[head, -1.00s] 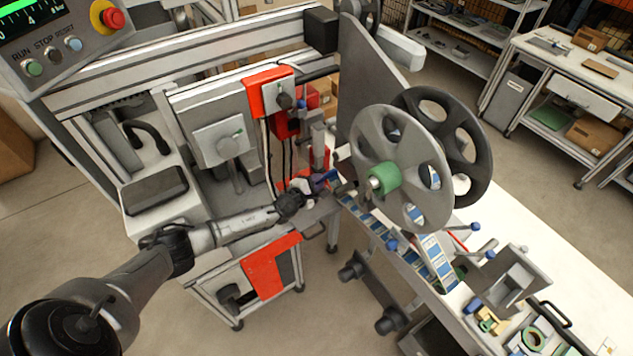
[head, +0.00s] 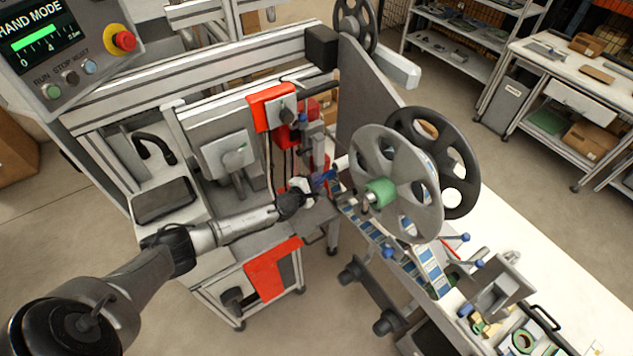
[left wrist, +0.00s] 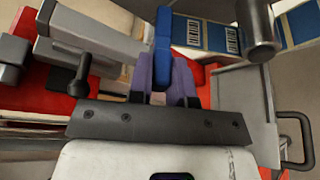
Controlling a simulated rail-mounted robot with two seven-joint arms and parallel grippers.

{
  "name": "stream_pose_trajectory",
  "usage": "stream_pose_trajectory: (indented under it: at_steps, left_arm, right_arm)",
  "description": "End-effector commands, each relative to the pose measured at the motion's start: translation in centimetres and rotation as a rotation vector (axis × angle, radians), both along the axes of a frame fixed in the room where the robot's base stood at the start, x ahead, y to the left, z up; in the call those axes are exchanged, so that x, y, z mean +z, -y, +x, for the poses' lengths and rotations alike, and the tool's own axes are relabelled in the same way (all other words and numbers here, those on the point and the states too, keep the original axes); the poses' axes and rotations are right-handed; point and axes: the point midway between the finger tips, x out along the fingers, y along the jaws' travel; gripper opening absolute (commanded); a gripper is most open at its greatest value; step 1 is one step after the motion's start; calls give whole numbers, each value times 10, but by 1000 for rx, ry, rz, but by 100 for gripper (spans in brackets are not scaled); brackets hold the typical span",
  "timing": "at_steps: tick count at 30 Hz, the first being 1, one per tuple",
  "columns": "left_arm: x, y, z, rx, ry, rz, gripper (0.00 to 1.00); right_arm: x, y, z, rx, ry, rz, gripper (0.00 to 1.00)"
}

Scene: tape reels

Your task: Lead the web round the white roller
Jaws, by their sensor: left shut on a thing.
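My left gripper (head: 312,184) is shut on a blue tab (left wrist: 163,45). In the left wrist view its purple fingers (left wrist: 182,80) stand on either side of the tab. The web (head: 375,233) is a strip of blue and white labels running along the bench edge below the reels. It also shows in the left wrist view (left wrist: 206,36), just right of the tab; I cannot tell how the two join. A short pale cylinder, apparently the white roller (head: 342,162), sticks out just right of and above the gripper. My right gripper is out of view.
A grey reel (head: 412,190) with a green hub and a black reel (head: 462,175) stand right of the gripper. A red-cornered machine block (head: 271,107) is above it. A grey cylinder (left wrist: 258,30) shows close at the upper right of the left wrist view.

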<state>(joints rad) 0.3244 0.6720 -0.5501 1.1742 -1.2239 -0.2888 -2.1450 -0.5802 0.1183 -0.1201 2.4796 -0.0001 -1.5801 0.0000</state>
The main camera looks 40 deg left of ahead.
Motion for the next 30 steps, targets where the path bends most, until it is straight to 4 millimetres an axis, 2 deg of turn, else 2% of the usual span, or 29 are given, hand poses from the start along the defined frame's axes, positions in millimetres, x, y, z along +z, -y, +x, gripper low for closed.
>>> stream_pose_trajectory:
  at_steps: [1,30]
  left_arm:
    - [11,-1,0,0,1,0,0]
    - [112,-5,1,0,0,-2,0]
  right_arm:
    - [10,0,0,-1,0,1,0]
    - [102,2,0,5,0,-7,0]
